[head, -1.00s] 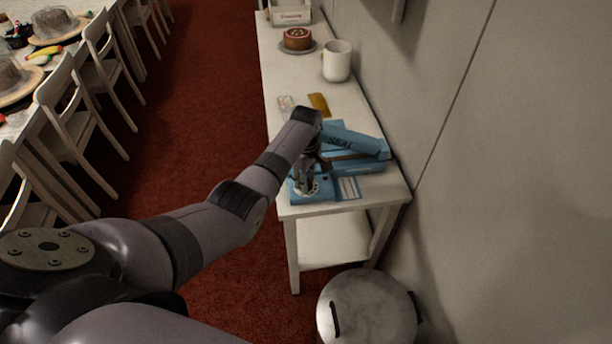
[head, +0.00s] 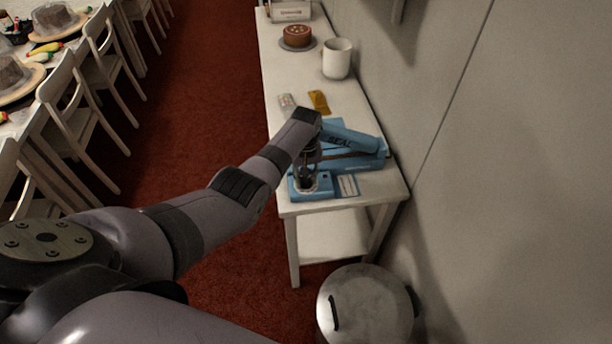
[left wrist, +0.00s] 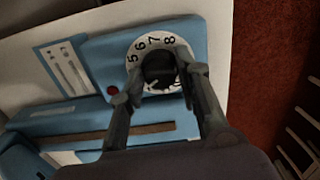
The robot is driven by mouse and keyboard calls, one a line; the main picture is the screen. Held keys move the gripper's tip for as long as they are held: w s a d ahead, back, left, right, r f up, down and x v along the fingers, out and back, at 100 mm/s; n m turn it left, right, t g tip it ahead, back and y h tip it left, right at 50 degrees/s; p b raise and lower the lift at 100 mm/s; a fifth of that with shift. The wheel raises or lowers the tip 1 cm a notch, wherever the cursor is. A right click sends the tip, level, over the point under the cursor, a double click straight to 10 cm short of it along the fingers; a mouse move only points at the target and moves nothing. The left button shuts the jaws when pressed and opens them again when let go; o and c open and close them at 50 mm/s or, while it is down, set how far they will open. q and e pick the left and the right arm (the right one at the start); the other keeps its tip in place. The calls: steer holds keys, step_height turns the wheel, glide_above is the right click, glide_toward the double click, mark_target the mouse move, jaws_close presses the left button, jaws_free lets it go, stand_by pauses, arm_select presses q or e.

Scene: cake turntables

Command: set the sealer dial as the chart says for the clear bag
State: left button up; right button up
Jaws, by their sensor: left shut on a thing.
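The blue sealer (head: 345,152) stands near the front end of the white side table, its arm marked SEAL. Its black dial (left wrist: 159,70) sits on a white ring with numbers; 5, 6, 7 and 8 are readable in the left wrist view, the rest are hidden. My left gripper (left wrist: 160,82) points down with its fingers shut on the dial's two sides; it also shows in the head view (head: 306,182). The chart (left wrist: 65,68) lies beside the dial, too small to read. A clear bag (head: 287,101) and a gold bag (head: 319,101) lie behind the sealer. My right gripper is out of view.
A white mug (head: 337,58), a brown cake (head: 297,36) and a box (head: 291,11) stand farther back on the side table (head: 285,72). A wall runs along its right. A lidded metal bin (head: 366,308) stands in front. Chairs line the left.

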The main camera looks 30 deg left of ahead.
mark_target(306, 179)
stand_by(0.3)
arm_select(q)
steer(key=o, duration=0.9)
steer(key=shift+r, duration=0.15)
step_height(306, 179, up, 12)
steer(key=shift+f, duration=0.15)
stand_by(0.4)
